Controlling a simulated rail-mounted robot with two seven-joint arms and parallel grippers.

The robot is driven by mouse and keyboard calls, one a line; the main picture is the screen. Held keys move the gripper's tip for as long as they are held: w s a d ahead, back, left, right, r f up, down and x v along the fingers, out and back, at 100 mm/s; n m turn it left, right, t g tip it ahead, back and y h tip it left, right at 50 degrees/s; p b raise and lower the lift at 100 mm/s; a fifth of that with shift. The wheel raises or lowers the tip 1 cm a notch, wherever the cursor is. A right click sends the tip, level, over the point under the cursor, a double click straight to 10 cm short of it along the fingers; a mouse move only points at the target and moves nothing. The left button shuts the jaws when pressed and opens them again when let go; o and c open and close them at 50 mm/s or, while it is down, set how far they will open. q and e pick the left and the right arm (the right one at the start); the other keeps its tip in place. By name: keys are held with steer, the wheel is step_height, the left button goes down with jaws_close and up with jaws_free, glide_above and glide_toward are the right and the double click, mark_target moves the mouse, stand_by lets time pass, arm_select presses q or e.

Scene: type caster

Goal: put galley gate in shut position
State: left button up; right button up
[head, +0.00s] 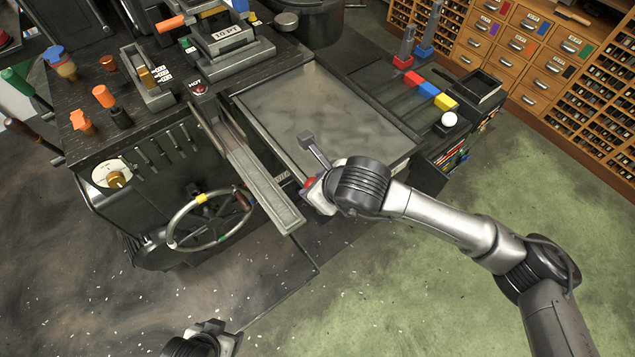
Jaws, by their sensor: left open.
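The long metal galley (262,186) sticks out from the front of the caster and slopes down towards me. I cannot tell for sure which part is its gate or how that gate stands. A small grey lever (314,149) with a square head rises beside the galley's right side, at the front edge of the flat plate. My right gripper (318,193) is at this front edge, close to the galley's outer end and a red part; its wrist hides the fingers and any contact. My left gripper (222,335) is open, low at the bottom edge, apart from the galley.
A handwheel (208,220) stands left of the galley. The wide flat plate (318,112) lies behind it. A wooden type cabinet (520,50) is at the back. The floor in front is free.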

steer(key=shift+d+f, duration=0.15)
steer(key=shift+f, duration=0.6)
steer(key=o, duration=1.3)
steer(key=shift+s+r, duration=0.15)
steer(key=shift+r, duration=0.05)
steer(key=shift+c, duration=0.2)
steer(key=shift+r, duration=0.1)
steer(key=shift+r, duration=0.15)
steer(key=shift+s+r, duration=0.1)
steer(key=shift+r, duration=0.2)
steer(key=p+v, duration=0.2)
steer(key=v, duration=1.1)
steer(key=shift+p, duration=0.35)
steer(key=shift+f, duration=0.1)
